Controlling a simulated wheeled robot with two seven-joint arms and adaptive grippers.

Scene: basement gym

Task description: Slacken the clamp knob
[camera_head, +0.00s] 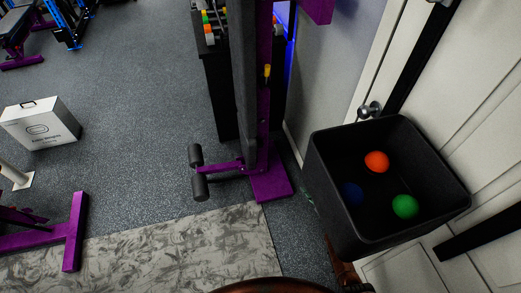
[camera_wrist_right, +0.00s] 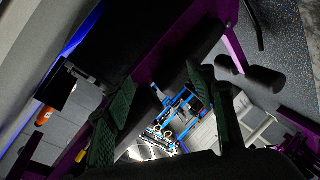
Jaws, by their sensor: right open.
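A small yellow knob-like piece (camera_head: 267,71) sits on the purple upright (camera_head: 265,105) of the gym machine in the head view; I cannot tell for sure that it is the clamp knob. My right gripper (camera_wrist_right: 158,76) shows in the wrist view with its two green ridged finger pads apart and nothing between them. A dark bar and a purple beam of gym equipment lie beyond the fingers. No knob is clearly visible between or touching the pads. My left gripper is not in view.
A black bin (camera_head: 328,190) with orange, blue and green balls stands at right, by a white door with a round handle (camera_head: 369,110). A padded roller (camera_head: 200,188) juts from the machine. A white box (camera_head: 40,123) stands left.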

